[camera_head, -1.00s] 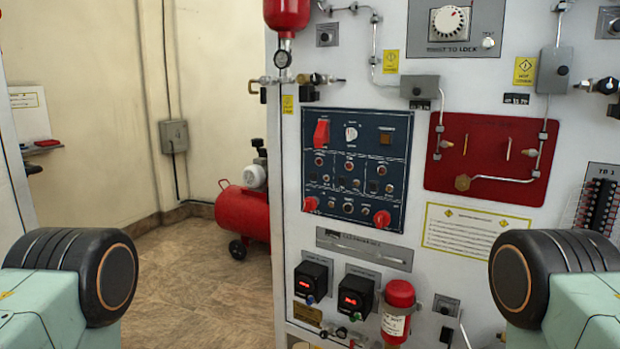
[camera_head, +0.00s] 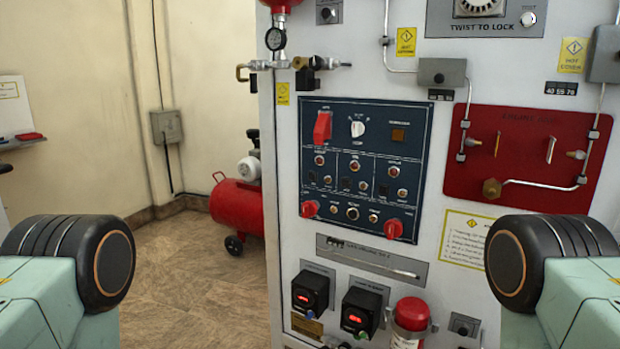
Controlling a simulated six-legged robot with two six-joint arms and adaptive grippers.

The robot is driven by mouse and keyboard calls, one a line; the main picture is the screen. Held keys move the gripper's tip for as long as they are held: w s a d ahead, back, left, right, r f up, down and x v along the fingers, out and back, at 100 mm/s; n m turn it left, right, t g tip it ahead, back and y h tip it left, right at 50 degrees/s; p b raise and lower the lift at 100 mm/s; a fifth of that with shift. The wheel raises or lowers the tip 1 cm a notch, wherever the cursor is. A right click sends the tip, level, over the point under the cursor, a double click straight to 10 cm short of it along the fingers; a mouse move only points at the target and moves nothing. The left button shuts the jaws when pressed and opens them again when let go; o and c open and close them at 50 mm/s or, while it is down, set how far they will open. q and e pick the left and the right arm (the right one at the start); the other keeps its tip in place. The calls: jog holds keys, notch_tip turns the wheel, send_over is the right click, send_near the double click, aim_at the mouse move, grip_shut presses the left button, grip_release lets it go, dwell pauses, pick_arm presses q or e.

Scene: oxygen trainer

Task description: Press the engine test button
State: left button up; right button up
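A dark blue control panel (camera_head: 425,118) is on the white trainer wall ahead. It carries a red guarded switch (camera_head: 322,127), a white rotary knob (camera_head: 358,129), a square amber button (camera_head: 398,135) and rows of small round buttons (camera_head: 345,183). Two red knobs sit low on it, at the left (camera_head: 309,208) and right (camera_head: 393,228). The small labels are too blurred to read, so I cannot tell which one is the engine test button. Only upper parts of my two arms show at the lower left and right. Neither gripper is in view.
Two black boxes with red displays, left (camera_head: 308,291) and right (camera_head: 359,311), and a red cylinder (camera_head: 411,315) project below the panel. A red plate with pipes (camera_head: 520,150) is at right. A red compressor tank (camera_head: 238,206) stands left on clear floor (camera_head: 190,270).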

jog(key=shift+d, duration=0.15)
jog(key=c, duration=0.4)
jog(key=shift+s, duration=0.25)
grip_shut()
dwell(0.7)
